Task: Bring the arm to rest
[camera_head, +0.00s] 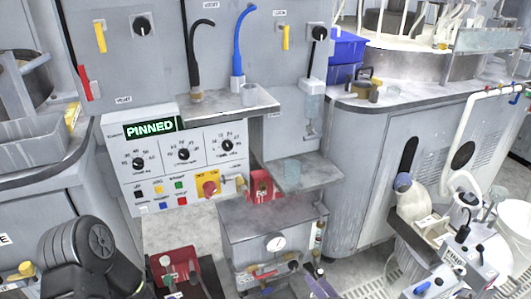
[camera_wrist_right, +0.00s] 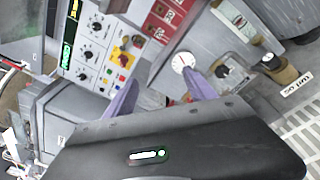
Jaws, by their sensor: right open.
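My right gripper (camera_head: 318,286) shows at the bottom edge of the head view, as a small purple finger part low in front of the grey machine. In the right wrist view its two purple fingers (camera_wrist_right: 160,92) stand wide apart beyond the dark gripper body. I see nothing held between them. Past the fingers are the control panel (camera_wrist_right: 100,45) and a white dial gauge (camera_wrist_right: 182,62). Most of the right arm is hidden or outside the head view. My left gripper does not show in either view.
The control panel (camera_head: 184,165) with a PINNED sign faces me. Bottles and a cart (camera_head: 440,235) crowd the right.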

